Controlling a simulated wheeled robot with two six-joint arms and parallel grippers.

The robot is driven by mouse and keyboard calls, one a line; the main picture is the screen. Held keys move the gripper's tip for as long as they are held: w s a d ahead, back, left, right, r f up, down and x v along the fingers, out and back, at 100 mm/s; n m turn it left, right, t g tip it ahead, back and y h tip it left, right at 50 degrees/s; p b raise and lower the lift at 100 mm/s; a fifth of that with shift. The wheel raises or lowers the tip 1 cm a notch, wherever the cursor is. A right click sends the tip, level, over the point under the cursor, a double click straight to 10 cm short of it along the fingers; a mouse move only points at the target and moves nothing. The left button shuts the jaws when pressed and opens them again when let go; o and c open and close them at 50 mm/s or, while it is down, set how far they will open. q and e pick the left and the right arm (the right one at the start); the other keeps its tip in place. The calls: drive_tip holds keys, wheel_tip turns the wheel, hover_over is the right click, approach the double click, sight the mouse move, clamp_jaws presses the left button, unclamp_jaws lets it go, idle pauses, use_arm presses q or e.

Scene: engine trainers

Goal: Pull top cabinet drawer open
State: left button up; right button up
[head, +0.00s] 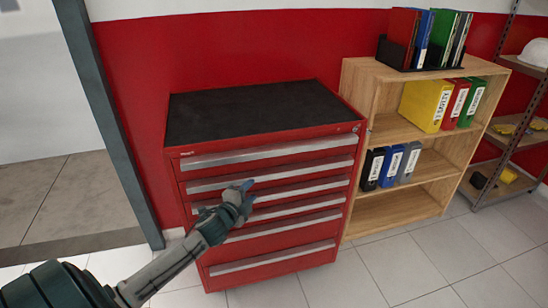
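A red tool cabinet (175,172) with a black top stands against the wall in the middle of the head view. Its top drawer (266,153) has a long silver pull strip across its front and looks shut, flush with the drawers below. My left gripper (246,186) reaches in from the lower left. In the picture it overlaps the second and third drawers, below the top drawer's strip. It seems apart from the cabinet front, but its exact distance is unclear. Its fingers are small and at an angle, so their opening is unclear. Nothing shows held. My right gripper is not in view.
A wooden shelf (395,207) with several coloured binders stands close against the cabinet's right side. A metal rack (488,192) is at the far right. A grey door frame (110,110) rises left of the cabinet. The tiled floor (350,280) in front is clear.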

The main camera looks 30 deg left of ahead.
sight(274, 155)
use_arm(q)
wheel_tip(274, 155, up, 9)
drive_tip(key=d+m+t+h, duration=0.1)
drive_tip(key=d+m+t, duration=0.1)
drive_tip(key=d, duration=0.1)
drive_tip(key=shift+m, duration=0.3)
drive_tip(key=w+p, duration=0.1)
drive_tip(key=w, duration=0.6)
drive_tip(key=w+a+p, duration=0.1)
drive_tip(key=w, duration=0.3)
drive_tip(key=shift+p, duration=0.3)
drive_tip(key=shift+s, duration=0.1)
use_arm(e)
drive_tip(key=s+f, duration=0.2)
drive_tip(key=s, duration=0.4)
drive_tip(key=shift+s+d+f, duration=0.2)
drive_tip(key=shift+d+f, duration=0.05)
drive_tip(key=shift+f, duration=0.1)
use_arm(q)
clamp_jaws()
